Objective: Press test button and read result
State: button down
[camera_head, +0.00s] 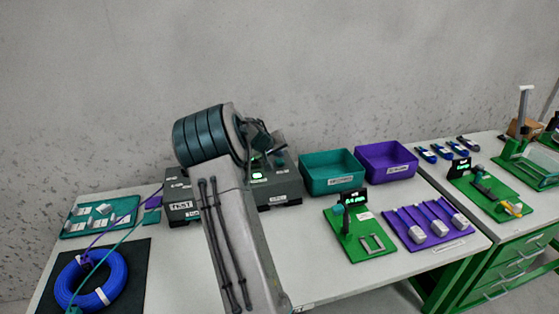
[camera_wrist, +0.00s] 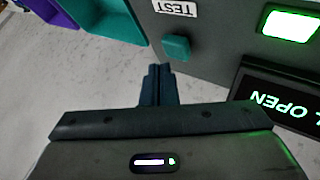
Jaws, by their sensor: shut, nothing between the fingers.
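The dark grey tester box (camera_head: 184,209) stands at the back of the table, partly hidden behind my arm in the head view. In the wrist view its teal test button (camera_wrist: 176,47) sits beside an upside-down TEST label (camera_wrist: 174,7). A lamp (camera_wrist: 290,26) glows green. The display (camera_wrist: 280,106) shows upside-down green text reading "OPEN", with part of a word before it cut off. My gripper (camera_wrist: 159,72) is shut and empty, its tips right by the button; I cannot tell whether they touch. The blue cable coil (camera_head: 114,284) lies at the front left.
A teal bin (camera_head: 331,181) and a purple bin (camera_head: 386,171) stand right of the tester. A green fixture board (camera_head: 366,248) and a purple tray (camera_head: 446,241) lie before them. A teal tray (camera_head: 75,225) is at left. A second table stands at right.

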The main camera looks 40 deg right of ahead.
aim_at(278, 162)
jog(key=shift+r, duration=0.1)
jog(key=shift+r+p, duration=1.3)
jog(key=shift+r, duration=1.15)
jog(key=s+a+r+n+y, duration=0.1)
jog(key=s+a+r+y, duration=0.15)
jog(key=a, duration=0.75)
jog(key=s+a+r+t+y, duration=0.15)
jog(key=s+a, duration=0.25)
jog(key=a, duration=0.5)
jog(key=s+a+r+n+y, duration=0.1)
jog(key=s+a+r+y, duration=0.15)
jog(key=a, duration=0.75)
jog(key=s+a+f+n+y, duration=0.1)
jog(key=s+a+n, duration=0.3)
jog(key=s+a, duration=1.3)
jog(key=shift+s+a+f+y, duration=0.35)
jog(key=shift+s+y, duration=0.2)
jog(key=shift+y, duration=0.2)
jog(key=shift+g, duration=0.25)
